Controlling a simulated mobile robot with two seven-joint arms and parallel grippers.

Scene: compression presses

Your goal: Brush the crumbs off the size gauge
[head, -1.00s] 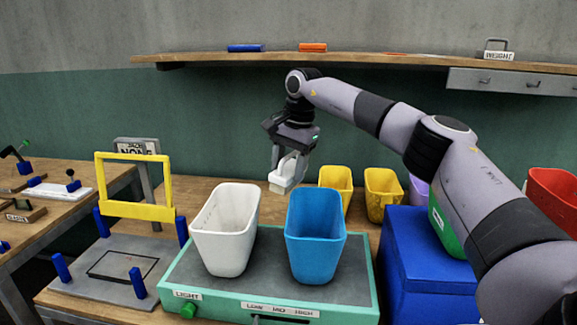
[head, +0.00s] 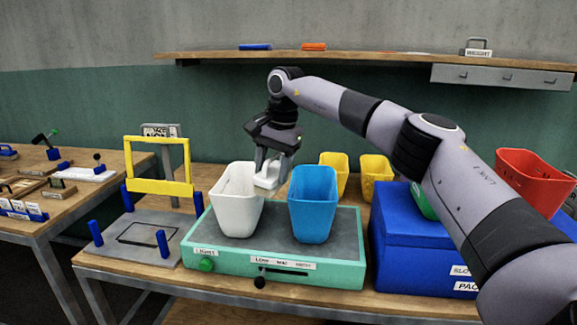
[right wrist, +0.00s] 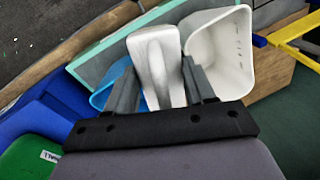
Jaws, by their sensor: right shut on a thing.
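My right gripper (head: 272,170) is shut on a white block-like thing (head: 268,178), held behind and above the gap between a white bin and a blue bin. In the right wrist view, the white thing (right wrist: 158,62) sits between my two grey fingers (right wrist: 160,90) and shows a slot along its top. I cannot tell whether it is a brush. A yellow frame (head: 158,187) stands over a grey plate (head: 110,243) with blue posts at the left. It may be the size gauge, but I read no name on it. I cannot make out crumbs. My left gripper is not in view.
The white bin (head: 235,207) and blue bin (head: 313,208) stand on a green-rimmed platform (head: 335,275). A blue box (head: 415,245), yellow bins (head: 376,172) and a red bin (head: 535,180) are to the right. A wall shelf (head: 350,60) runs behind.

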